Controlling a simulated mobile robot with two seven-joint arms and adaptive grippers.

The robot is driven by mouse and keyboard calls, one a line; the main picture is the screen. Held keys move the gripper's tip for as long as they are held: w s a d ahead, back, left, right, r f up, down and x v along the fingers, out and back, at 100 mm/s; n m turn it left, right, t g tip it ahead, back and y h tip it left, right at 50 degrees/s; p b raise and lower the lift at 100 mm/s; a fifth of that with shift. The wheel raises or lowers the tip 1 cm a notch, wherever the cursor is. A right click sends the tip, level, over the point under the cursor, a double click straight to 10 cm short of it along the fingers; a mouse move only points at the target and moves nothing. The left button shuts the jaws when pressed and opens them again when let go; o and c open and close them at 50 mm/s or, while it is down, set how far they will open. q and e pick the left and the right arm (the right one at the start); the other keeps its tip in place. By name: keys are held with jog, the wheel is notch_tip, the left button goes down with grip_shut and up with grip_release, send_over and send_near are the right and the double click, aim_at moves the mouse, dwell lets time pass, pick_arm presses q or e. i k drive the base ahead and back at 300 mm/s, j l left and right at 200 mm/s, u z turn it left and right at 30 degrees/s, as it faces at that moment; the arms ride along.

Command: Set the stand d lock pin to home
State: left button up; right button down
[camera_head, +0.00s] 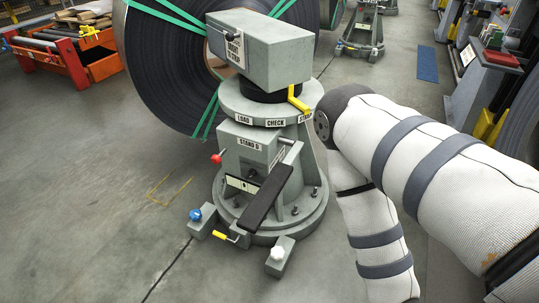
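Stand D (251,159) is a grey pedestal in the middle of the head view, with a "STAND D" plate. Its round top carries LOAD and CHECK labels and a third, partly hidden label. A grey block (262,55) with a black knob (231,36) sits on top. A yellow bent handle (299,100) is at the collar's right, and a red knob (216,158) sticks out at the left. I cannot tell which of these is the lock pin. My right arm (410,150) bends just right of the stand. Neither gripper shows.
A black pedal-like bar (266,196) slopes from the stand's front. Low feet carry a blue knob (195,215), a yellow lever (225,236) and a white knob (277,253). A large strip coil (160,75) stands behind.

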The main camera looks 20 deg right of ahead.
aim_at(216, 159)
jog(key=i, duration=0.6)
jog(key=i+l+u, duration=0.1)
jog(key=i, duration=0.45)
